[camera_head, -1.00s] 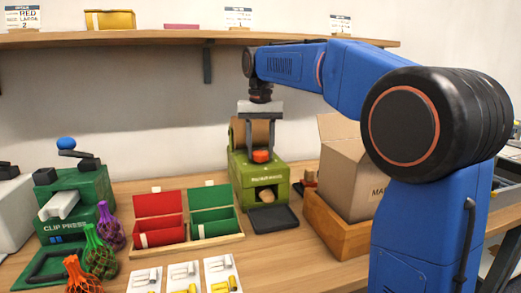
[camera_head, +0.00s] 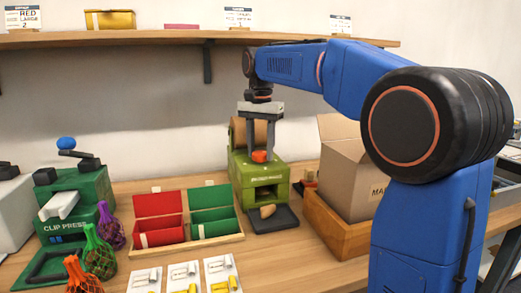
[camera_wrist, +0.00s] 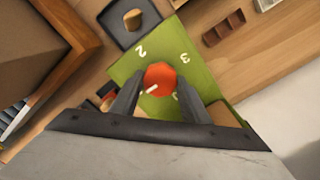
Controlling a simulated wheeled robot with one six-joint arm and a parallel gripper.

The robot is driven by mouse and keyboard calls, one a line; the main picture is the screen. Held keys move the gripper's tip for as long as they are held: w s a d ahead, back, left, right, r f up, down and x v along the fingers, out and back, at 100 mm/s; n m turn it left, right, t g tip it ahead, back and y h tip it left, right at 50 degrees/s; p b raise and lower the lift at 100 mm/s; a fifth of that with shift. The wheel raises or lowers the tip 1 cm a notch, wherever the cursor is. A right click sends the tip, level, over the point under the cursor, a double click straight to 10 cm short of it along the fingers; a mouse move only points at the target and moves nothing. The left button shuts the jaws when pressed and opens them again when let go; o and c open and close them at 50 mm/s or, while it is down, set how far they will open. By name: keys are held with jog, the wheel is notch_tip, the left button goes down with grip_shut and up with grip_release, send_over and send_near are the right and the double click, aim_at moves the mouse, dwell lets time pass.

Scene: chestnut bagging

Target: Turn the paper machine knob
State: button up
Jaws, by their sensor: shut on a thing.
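The paper machine (camera_head: 260,178) is a green box on the table, with a brown paper roll (camera_head: 238,130) behind its top and a dark slot in front. Its red-orange knob (camera_head: 259,156) sits on top. My gripper (camera_head: 259,152) points straight down over it, with its fingers on both sides of the knob. In the wrist view the knob (camera_wrist: 160,78) lies between the two fingertips, with a white mark on it and the numbers 2 and 3 on the green top. A crumpled-looking tan paper piece (camera_head: 268,211) lies on the black tray (camera_head: 272,220) in front.
A cardboard box (camera_head: 350,170) in a wooden crate (camera_head: 340,235) stands close on the right. Red and green bins (camera_head: 188,217) are on the left, beyond them the clip press (camera_head: 75,205) and netted bags (camera_head: 98,252). A shelf (camera_head: 180,38) runs above behind.

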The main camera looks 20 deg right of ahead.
aim_at(261, 153)
jog(key=o, duration=1.1)
jog(key=shift+c, duration=0.2)
notch_tip(261, 153, up, 17)
jog(key=shift+r, duration=0.2)
